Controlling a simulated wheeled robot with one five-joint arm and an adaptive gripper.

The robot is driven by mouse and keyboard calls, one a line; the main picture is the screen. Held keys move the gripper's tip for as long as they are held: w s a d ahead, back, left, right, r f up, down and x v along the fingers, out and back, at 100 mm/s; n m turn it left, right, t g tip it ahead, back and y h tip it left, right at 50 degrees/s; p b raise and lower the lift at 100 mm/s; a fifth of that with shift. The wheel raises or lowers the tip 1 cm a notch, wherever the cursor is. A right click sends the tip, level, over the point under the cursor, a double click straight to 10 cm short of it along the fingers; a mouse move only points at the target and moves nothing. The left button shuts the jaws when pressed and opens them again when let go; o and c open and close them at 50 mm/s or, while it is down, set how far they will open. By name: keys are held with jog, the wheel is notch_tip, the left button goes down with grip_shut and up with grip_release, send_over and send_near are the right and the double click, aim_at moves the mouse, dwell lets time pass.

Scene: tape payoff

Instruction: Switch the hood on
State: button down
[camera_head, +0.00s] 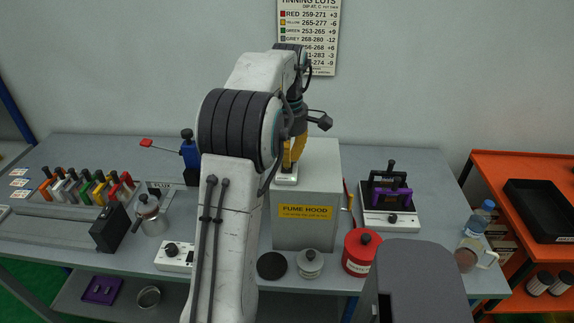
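The fume hood (318,240) is a grey box with a yellow "FUME HOOD" label (306,212), standing on the grey bench right of my arm. A small white block (287,181), perhaps its switch, sits at the front left of its top. My gripper (291,171) points down over the hood's top, its yellow fingers at or just above this block. I cannot tell whether they touch it. My arm hides part of the gripper and the hood's left side. The finger gap and the switch's state are not clear.
A red canister (361,252), a grey lidded pot (310,263) and a black disc (272,266) stand before the hood. A white device with black and purple parts (390,203) is at right. A metal pot (150,214) and coloured-handled tools (88,187) are at left.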

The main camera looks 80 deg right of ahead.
jog(key=shift+f, duration=0.1)
jog(key=shift+r+p, duration=3.5)
jog(key=shift+p, duration=0.15)
